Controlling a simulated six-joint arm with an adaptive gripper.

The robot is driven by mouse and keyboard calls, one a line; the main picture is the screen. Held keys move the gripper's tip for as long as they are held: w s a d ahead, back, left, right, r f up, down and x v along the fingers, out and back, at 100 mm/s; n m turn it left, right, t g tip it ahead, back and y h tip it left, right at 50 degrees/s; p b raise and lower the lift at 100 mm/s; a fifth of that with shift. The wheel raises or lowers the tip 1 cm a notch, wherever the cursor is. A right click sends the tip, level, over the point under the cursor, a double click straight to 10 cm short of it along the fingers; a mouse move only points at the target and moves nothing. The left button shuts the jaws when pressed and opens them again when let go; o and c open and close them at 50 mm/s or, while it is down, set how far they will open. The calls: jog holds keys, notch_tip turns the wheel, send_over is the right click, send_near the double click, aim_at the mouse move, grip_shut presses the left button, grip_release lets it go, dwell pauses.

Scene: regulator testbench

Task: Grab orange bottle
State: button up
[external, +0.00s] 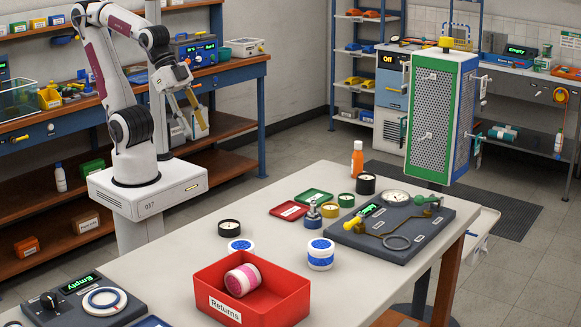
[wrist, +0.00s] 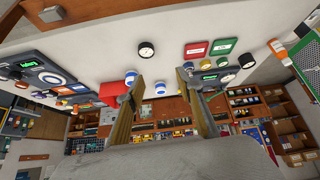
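The orange bottle (external: 357,160) stands upright with a white cap at the far edge of the white table, left of the green-framed panel. In the wrist view an orange bottle with a light cap (wrist: 278,48) shows at the right, outside the fingers. My gripper (external: 195,127) hangs over the left side, in front of the back workbench, well apart from the bottle. In the wrist view my gripper (wrist: 157,85) has its fingers spread wide with nothing between them.
A black round container (external: 366,184) stands close beside the bottle. A grey test board (external: 390,228) with a gauge lies in front of it. Green and red trays (external: 289,210), small jars and a red Returns bin (external: 290,300) occupy the table. Bare tabletop lies at its left.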

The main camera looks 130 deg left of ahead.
jog(key=w+a+f+n+t+y, duration=0.2)
jog(key=w+a, duration=0.8)
jog(key=w, duration=0.1)
jog(key=w+a+f+n+t+y, duration=0.2)
jog(key=w+a+n+y, duration=0.1)
jog(key=w+a, duration=0.7)
jog(key=n+t+y, duration=0.1)
jog(key=n+y, duration=0.3)
jog(key=y, duration=0.4)
send_near(358, 142)
jog(key=shift+w+a+f, duration=0.25)
jog(key=shift+w+a, duration=0.1)
jog(key=shift+a, duration=0.1)
jog(key=shift+w+a+f, duration=0.25)
jog(key=shift+w+a, duration=0.15)
jog(key=shift+a, duration=0.1)
jog(key=shift+x, duration=1.3)
jog(key=shift+a, duration=0.1)
jog(key=shift+x, duration=2.5)
